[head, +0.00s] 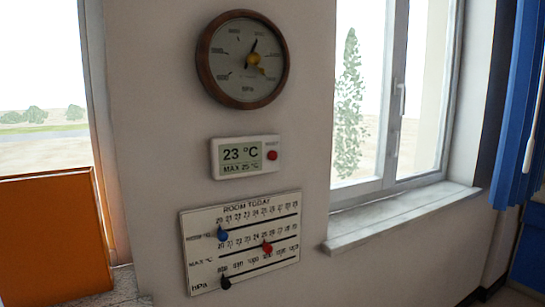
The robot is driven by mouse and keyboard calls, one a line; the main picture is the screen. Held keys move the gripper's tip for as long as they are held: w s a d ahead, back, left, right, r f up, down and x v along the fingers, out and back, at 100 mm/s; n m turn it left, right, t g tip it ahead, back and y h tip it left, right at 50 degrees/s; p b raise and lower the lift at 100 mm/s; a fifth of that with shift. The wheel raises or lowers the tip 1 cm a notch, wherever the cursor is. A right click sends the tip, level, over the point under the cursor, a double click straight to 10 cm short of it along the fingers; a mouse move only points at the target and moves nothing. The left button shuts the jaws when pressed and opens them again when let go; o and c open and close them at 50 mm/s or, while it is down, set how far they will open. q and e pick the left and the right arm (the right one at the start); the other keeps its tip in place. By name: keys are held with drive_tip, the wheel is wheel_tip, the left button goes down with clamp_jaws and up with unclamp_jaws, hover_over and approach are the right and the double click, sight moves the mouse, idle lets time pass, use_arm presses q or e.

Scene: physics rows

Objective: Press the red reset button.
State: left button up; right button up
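The red reset button (272,155) is a small round button on the right side of a white digital thermometer (228,172). The thermometer is fixed to the wall in the middle of the head view. Its display (241,154) reads 23 °C, with MAX 25 °C below; the last digit is small. A small label above the button is too small to read surely. Neither of my grippers is in the head view, and nothing covers the button.
A round barometer (204,65) hangs above. A ROOM TODAY slider board (190,255) with blue, red and black markers hangs below. A window sill (400,215) juts out at right. An orange panel (50,240) stands at left.

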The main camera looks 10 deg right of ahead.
clamp_jaws()
idle(1.4)
